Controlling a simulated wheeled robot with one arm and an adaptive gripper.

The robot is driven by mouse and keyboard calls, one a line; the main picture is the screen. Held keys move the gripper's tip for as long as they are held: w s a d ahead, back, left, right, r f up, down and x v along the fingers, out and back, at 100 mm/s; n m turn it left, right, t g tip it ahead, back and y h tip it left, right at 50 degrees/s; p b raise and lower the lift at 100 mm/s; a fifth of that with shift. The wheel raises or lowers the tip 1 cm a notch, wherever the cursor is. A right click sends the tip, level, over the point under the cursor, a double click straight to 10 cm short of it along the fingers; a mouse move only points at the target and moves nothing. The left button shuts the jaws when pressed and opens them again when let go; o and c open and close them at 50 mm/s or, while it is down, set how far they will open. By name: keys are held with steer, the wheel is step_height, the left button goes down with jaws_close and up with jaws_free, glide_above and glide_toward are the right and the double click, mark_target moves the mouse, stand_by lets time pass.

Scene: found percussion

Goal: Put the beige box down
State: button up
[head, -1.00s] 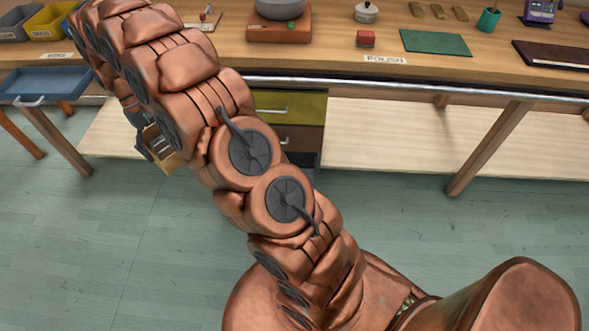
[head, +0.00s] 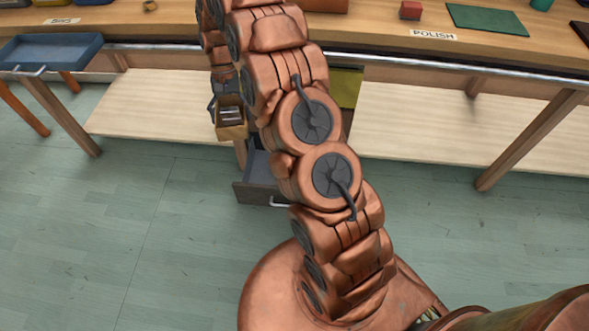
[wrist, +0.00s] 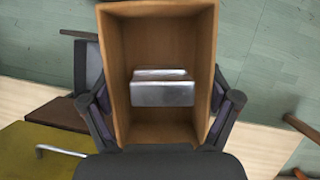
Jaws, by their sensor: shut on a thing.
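The beige box (wrist: 115,75) is open-topped and fills the middle of the wrist view. A shiny metal block (wrist: 162,92) lies inside it. My gripper (wrist: 162,105) is shut on the box, with one dark finger against each side wall. In the head view the box (head: 232,131) shows small beside my arm, held in front of the bench's lower shelf. My arm hides part of it there.
A grey drawer (head: 262,193) stands open low under the bench, close to the box. Olive (wrist: 40,150) and brown (wrist: 58,113) drawers show in the wrist view. A blue tray (head: 50,52) is at left. The floor (head: 110,210) is clear at front left.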

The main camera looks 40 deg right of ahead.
steer(key=shift+s+d+f+m+t+y+b, duration=0.2)
steer(key=shift+d+f+m+t+b, duration=0.95)
steer(key=shift+d+f+m+b, duration=5.25)
steer(key=shift+s+d+f+m+t+y+b, duration=0.35)
steer(key=shift+f+t+b, duration=0.85)
steer(key=shift+f+b, duration=6)
steer(key=shift+s+d+f+m+t+y+b, duration=0.1)
steer(key=shift+d+f+m+t+b, duration=2.35)
steer(key=shift+f, duration=9.25)
steer(key=m+g, duration=0.1)
steer(key=d+m+g+p, duration=0.1)
steer(key=shift+d+f+g, duration=0.1)
steer(key=shift+d+g, duration=0.2)
steer(key=o, duration=1)
steer(key=shift+c, duration=0.2)
